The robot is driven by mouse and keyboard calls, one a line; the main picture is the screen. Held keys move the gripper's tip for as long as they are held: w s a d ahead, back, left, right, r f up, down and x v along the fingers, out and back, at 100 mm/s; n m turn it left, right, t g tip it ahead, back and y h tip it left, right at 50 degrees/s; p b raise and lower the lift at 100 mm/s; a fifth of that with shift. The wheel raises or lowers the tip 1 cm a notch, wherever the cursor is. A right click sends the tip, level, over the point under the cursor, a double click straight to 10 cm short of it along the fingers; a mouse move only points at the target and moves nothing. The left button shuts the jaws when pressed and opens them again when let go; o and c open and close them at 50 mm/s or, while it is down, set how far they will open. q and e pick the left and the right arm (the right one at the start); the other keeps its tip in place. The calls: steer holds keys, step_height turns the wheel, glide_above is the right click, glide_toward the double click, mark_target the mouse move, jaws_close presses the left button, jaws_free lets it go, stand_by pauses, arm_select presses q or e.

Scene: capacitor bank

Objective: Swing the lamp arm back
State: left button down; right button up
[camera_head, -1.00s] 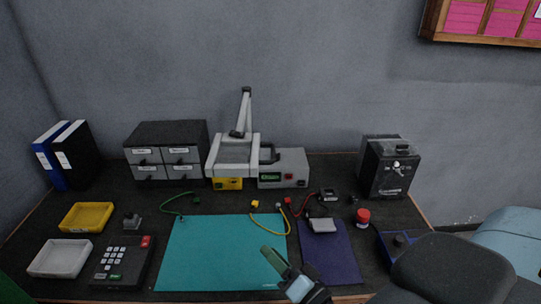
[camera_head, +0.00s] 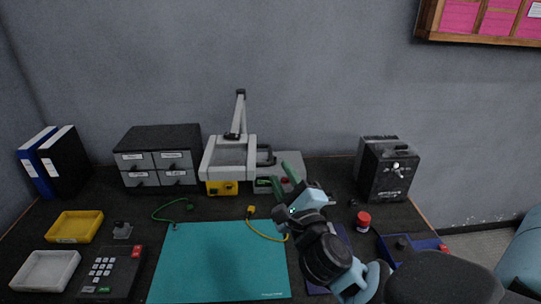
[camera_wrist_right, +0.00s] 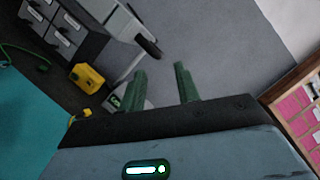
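The lamp (camera_head: 229,158) stands at the back middle of the bench, with a pale square frame, a dark grip (camera_head: 265,155) on its right side and an upright jointed arm (camera_head: 240,112) behind. A yellow block (camera_head: 222,187) sits under its front. In the right wrist view the pale lamp arm (camera_wrist_right: 130,67) and a dark handle show beyond the fingers. My right gripper (camera_head: 284,179) has green fingers, held apart and empty, in front of and to the right of the lamp, not touching it. It also shows in the right wrist view (camera_wrist_right: 162,72). My left gripper is out of view.
A drawer cabinet (camera_head: 160,157) stands left of the lamp and a dark box (camera_head: 388,168) at the right. A teal mat (camera_head: 220,260) lies in front, with a yellow cable (camera_head: 265,232) at its edge. My right arm hides part of a purple mat and a grey unit.

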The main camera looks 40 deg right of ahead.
mark_target(271, 153)
steer(key=shift+x, duration=3.8)
jaws_close()
